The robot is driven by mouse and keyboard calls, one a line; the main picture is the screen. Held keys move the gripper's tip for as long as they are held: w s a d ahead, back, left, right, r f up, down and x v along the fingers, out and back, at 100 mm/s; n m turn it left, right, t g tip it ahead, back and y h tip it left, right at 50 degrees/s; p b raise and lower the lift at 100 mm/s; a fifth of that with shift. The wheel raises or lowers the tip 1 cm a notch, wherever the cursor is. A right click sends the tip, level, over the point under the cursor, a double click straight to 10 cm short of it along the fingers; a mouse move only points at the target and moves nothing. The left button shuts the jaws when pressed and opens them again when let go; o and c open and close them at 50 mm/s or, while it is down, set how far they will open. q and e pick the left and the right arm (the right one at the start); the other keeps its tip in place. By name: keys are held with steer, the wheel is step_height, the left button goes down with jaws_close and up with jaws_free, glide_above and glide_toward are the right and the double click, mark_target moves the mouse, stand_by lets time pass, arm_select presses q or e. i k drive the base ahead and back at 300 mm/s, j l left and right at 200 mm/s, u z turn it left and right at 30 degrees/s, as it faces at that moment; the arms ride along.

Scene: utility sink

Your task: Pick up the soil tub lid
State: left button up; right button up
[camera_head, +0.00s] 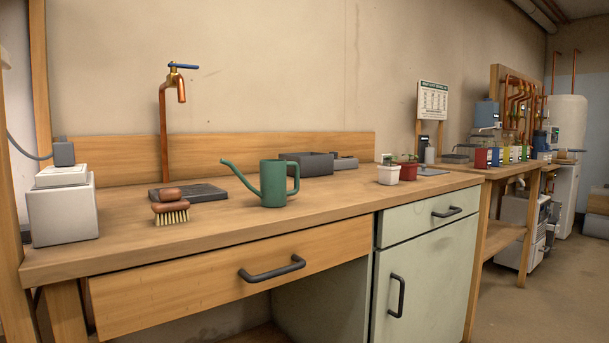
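No thing in view is clearly marked as the soil tub lid. A dark grey rectangular tub (310,163) stands at the back of the wooden counter, behind a green watering can (273,183). The tub's inside is hidden from this angle. Neither of my grippers is in view.
A brush (170,211) and a dark slab (188,193) lie below the copper tap (172,90). A white box (62,212) stands at the left end. Small pots (388,174) stand on the right. The counter's front strip (330,204) is clear.

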mark_target(424, 171)
steer(key=l+u, duration=0.2)
steer(key=l, duration=0.5)
steer(key=i+l+z, duration=0.1)
steer(key=l+z, duration=0.15)
steer(key=l, duration=0.15)
steer(key=i+l+z, duration=0.1)
steer(key=l+z, duration=0.15)
steer(key=l, duration=0.15)
